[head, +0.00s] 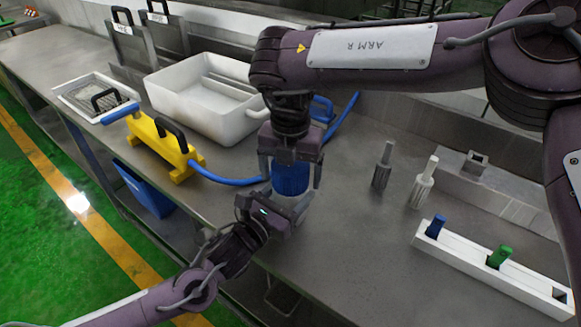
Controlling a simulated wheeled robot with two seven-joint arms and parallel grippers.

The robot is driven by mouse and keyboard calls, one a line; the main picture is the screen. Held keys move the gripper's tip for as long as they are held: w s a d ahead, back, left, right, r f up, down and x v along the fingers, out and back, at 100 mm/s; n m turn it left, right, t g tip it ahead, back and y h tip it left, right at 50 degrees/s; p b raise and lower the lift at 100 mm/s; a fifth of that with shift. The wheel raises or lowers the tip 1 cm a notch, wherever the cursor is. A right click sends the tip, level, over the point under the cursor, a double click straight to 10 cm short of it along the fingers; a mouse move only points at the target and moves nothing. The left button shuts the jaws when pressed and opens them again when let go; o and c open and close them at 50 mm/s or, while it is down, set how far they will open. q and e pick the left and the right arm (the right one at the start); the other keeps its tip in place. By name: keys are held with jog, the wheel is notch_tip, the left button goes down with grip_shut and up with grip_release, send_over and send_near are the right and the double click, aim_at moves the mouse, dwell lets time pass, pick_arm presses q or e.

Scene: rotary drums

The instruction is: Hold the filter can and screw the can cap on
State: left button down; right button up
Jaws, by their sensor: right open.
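The blue can cap (290,178) sits upright at the top of the pale filter can (287,201), near the front edge of the steel bench. My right gripper (289,184) points down from above, its open fingers on either side of the cap. My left gripper (282,207) comes in low from the front left, its jaws at the can's body below the cap. The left gripper and arm hide most of the can, including its base. The seam between cap and can is too small to judge.
A yellow tool (160,146) with a blue hose (235,181) lies left of the can. A white basin (205,100) stands behind.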

jog(key=c, duration=1)
jog(key=o, duration=1.2)
jog(key=shift+c, duration=0.2)
notch_tip(320, 180, up, 12)
jog(key=shift+r, duration=0.1)
pick_arm(q)
jog(key=shift+c, duration=1.4)
grip_release()
